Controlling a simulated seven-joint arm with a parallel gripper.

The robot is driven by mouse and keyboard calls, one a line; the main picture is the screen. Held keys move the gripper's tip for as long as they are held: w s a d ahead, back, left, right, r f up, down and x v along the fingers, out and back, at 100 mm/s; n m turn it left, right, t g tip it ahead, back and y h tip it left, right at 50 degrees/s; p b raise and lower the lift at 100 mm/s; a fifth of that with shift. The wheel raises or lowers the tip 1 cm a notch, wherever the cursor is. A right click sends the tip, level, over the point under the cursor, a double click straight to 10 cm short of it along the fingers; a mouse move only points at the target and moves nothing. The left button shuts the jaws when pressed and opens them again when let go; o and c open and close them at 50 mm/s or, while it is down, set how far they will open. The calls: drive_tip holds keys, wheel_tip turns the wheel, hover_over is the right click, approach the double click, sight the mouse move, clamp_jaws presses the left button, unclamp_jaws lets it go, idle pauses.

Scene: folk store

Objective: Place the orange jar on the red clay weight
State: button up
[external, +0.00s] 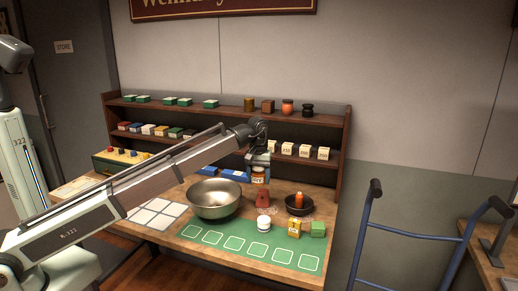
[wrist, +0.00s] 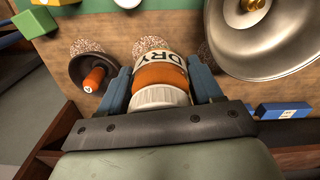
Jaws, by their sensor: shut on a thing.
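My gripper (external: 258,163) is shut on the orange jar (external: 259,176), which also shows in the wrist view (wrist: 160,73). The jar has a white ribbed lid, an orange body and a pale label reading "DRY". The blue fingers (wrist: 160,70) grip it on both sides, with the lid towards the wrist camera. In the external view the red clay weight (external: 262,198) stands on the table just below the jar, with a small gap seeming to part them. The weight is not clearly visible in the wrist view, where the jar blocks the middle.
A steel bowl (external: 214,199) stands left of the weight. A dark bowl (external: 299,208) with an orange bottle (external: 299,199) is to its right. Shelves (external: 335,133) rise behind.

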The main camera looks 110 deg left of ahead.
wheel_tip(320, 180, up, 2)
hover_over(263, 191)
wheel_tip(263, 191, down, 10)
drive_tip(key=shift+r, duration=0.15)
idle(0.3)
drive_tip(key=o, duration=1.2)
drive_tip(key=shift+c, duration=0.2)
wheel_tip(263, 191, up, 12)
